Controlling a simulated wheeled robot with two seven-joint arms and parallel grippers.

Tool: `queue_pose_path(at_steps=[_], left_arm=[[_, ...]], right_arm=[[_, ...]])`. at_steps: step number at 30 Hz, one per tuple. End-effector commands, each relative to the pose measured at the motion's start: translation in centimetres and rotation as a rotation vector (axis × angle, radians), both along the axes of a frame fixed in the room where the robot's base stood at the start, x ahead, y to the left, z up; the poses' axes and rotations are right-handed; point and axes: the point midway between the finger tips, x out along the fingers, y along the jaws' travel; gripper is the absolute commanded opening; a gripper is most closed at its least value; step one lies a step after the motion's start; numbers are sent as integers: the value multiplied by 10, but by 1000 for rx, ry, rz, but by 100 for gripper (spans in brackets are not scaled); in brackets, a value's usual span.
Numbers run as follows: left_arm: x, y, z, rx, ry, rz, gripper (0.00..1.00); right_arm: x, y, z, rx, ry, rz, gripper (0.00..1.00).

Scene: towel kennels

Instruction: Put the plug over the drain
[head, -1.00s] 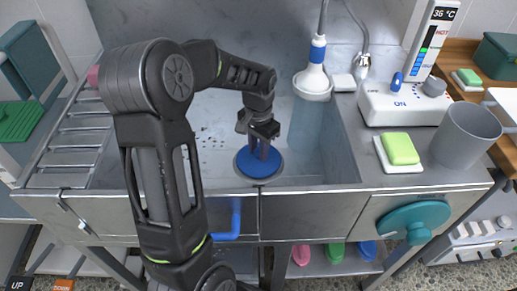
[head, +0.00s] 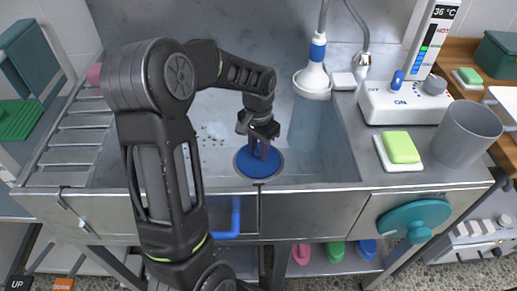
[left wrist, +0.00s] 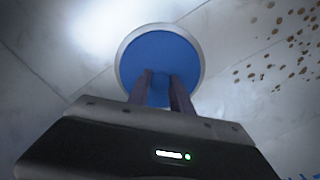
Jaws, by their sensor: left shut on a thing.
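The plug (head: 247,165) is a round blue disc on the floor of the steel sink basin, near its front wall. It also shows in the left wrist view (left wrist: 185,58), with a grey ring around it. I cannot tell whether that ring belongs to the plug or to the drain. No open drain hole is visible. My left gripper (head: 262,154) points down at the plug, its two fingers (left wrist: 161,85) close together at the middle of the disc. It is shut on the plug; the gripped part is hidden. My right gripper is not in view.
Brown spots (left wrist: 280,45) lie on the basin floor beside the plug. A shower head (head: 312,82) stands at the back right. A green soap (head: 401,147) and a grey cup (head: 465,135) stand on the right counter. A slatted rack (head: 72,147) is at the left.

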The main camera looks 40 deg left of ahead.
Motion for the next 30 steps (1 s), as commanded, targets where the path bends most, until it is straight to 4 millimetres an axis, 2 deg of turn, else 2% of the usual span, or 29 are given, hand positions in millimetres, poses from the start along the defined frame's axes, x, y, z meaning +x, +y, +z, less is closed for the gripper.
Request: queue_pose_path(at_steps=[6, 7, 15, 25, 30], left_arm=[[0, 0, 0, 0, 0, 0, 0], [0, 0, 0, 0, 0, 0, 27], [0, 0, 0, 0, 0, 0, 50], [0, 0, 2, 0, -1, 0, 51], [1, 0, 19, 1, -3, 0, 51]], right_arm=[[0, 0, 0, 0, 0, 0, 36], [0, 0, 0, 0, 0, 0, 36], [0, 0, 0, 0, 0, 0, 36], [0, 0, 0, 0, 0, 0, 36], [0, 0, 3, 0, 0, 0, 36]])
